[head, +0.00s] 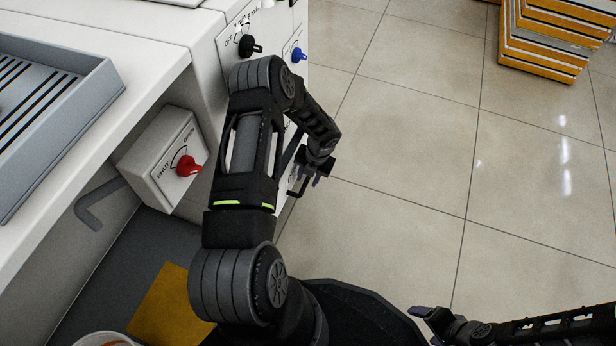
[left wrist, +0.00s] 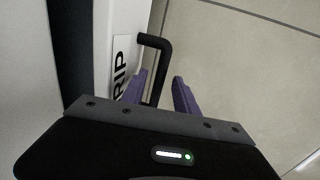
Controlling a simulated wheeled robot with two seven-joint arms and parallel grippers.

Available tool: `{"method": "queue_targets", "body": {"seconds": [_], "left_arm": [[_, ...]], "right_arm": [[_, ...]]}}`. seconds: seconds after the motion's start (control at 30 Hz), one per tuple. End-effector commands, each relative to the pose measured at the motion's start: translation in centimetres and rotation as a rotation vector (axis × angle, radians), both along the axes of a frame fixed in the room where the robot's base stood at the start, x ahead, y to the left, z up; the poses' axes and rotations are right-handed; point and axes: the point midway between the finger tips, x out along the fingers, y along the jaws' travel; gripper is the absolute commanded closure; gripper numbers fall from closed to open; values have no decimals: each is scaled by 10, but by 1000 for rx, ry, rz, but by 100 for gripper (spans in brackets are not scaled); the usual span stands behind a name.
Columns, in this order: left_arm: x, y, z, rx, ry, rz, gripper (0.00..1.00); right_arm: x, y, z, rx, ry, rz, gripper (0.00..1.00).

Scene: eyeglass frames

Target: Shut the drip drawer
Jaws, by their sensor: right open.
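The drip drawer's white front (left wrist: 104,45) shows edge-on in the left wrist view, with a label (left wrist: 120,65) partly reading "RIP". A black bent handle (left wrist: 160,62) stands out from this front. My left gripper (left wrist: 160,86) is open, with its purple fingers on either side of the handle's bar; I cannot tell whether they touch it. In the head view my left gripper (head: 309,178) is beside the cabinet's right side, and my arm hides most of the drawer there. My right gripper (head: 426,325) is open and empty over the floor at the lower right.
A red knob (head: 188,167) on a box marked SHUT and OPEN, a black knob (head: 250,46) and a blue knob (head: 299,55) are near my left arm. A grey tray (head: 90,95) lies on the counter. Yellow-edged stacks (head: 545,45) stand far right. The tiled floor between is clear.

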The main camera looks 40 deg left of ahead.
Motion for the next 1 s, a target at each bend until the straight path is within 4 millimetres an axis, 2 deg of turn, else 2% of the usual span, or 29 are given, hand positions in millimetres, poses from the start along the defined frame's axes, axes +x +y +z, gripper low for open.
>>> {"method": "queue_targets", "body": {"seconds": [0.17,0.5,0.6,1.0], "left_arm": [[1,-2,11,1,-2,0,64],[4,-11,64,0,-1,0,64],[5,-13,73,0,-1,0,64],[5,-14,76,0,0,2,64]], "right_arm": [[-1,0,6,0,2,1,24],[-4,-1,31,2,11,6,24],[-5,-1,34,3,14,7,24],[-6,-1,34,3,16,8,24]]}}
